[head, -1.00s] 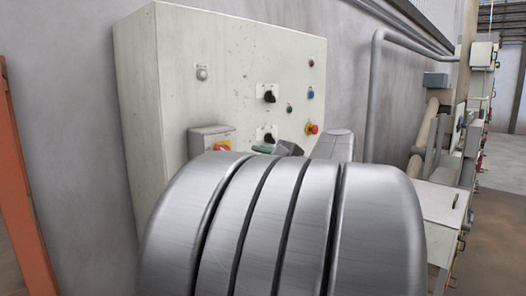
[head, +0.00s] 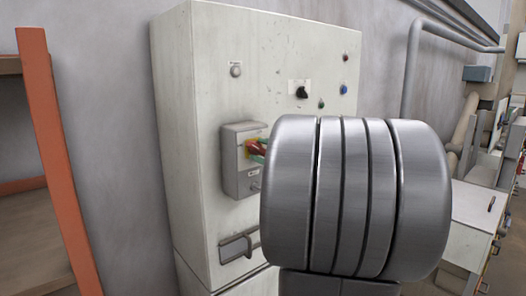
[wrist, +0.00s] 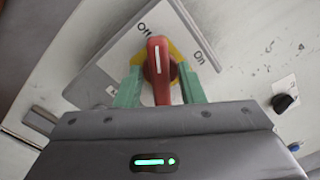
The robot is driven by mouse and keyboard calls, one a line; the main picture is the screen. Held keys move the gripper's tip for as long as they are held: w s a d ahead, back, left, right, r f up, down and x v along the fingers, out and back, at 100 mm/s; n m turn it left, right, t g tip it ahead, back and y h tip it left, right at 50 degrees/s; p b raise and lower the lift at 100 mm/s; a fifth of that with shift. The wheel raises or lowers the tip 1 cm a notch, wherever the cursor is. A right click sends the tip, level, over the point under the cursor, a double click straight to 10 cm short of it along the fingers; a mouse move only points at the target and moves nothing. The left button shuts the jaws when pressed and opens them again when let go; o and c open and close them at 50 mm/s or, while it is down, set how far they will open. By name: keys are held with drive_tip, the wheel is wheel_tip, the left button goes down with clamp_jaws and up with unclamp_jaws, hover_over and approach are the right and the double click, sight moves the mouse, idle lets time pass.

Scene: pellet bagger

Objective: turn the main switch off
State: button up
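The main switch is a red handle (wrist: 158,62) with a white line on a yellow plate, on a grey box (head: 229,170) fixed to the cabinet front. In the wrist view the box carries the labels "Off" and "On". The handle's line points up in that picture, between the labels and nearer "Off"; its exact angle is hard to tell. My gripper (wrist: 160,86) has its green fingers on either side of the handle, with gaps showing between them and it. In the head view my arm hides most of the gripper; the red handle (head: 253,147) shows just left of it.
The pale cabinet (head: 270,50) carries a black knob (head: 302,92), a blue button (head: 344,89) and a lower metal handle (head: 238,246). An orange shelf post (head: 55,150) stands at left. A pale bench (head: 480,210) stands at right.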

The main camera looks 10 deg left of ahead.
drive_tip(key=c, duration=0.4)
drive_tip(key=shift+f+b, duration=0.15)
drive_tip(key=shift+b, duration=0.45)
drive_tip(key=n+b, duration=0.2)
drive_tip(key=b, duration=0.1)
drive_tip(key=shift+f, duration=0.25)
drive_tip(key=n+b, duration=0.3)
drive_tip(key=b, duration=0.2)
drive_tip(key=shift+r+n+b, duration=0.2)
drive_tip(key=shift+n+b, duration=0.7)
drive_tip(key=shift+b, duration=0.1)
drive_tip(key=o, duration=0.6)
